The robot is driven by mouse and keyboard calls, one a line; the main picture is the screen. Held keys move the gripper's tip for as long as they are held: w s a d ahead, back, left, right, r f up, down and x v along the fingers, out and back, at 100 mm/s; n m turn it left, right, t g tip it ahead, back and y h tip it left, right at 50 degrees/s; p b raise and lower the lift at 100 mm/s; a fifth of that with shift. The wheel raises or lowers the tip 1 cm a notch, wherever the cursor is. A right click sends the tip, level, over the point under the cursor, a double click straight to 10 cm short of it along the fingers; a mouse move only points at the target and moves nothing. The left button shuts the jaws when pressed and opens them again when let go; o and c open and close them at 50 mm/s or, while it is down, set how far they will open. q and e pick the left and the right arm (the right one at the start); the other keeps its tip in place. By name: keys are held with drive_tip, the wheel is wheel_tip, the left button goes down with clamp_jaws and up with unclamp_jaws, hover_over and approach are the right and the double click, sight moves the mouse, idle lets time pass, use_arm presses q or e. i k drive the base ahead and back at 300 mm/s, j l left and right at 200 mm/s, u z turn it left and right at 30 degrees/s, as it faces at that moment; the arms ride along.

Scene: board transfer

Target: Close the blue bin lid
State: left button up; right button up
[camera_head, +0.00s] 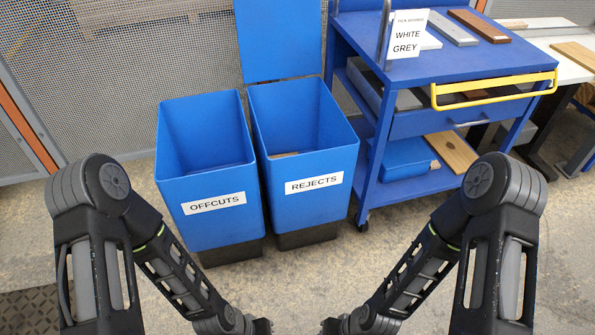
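Two blue bins stand side by side on the floor ahead of me. The right bin, labelled REJECTS (312,205), has its blue lid (280,38) raised upright at its back edge, so the bin is open. A small tan piece (285,155) shows inside it. The left bin, labelled OFFCUTS (215,223), is open at the top and no lid shows on it. My two arms reach down to the bottom edge of the picture, in front of the bins and apart from them. Both grippers are out of the picture.
A blue cart (400,125) with a yellow handle (495,90) stands close to the right of the REJECTS bin, with boards on top and a sign at its near-left corner. A perforated grey panel (120,70) is behind the bins. Floor between my arms is clear.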

sight(277, 39)
drive_tip(key=i+l+z, duration=0.1)
drive_tip(key=i+z, duration=0.3)
drive_tip(key=i, duration=0.15)
drive_tip(key=i+j+z, duration=0.1)
drive_tip(key=i+z, duration=0.35)
drive_tip(key=i, duration=0.1)
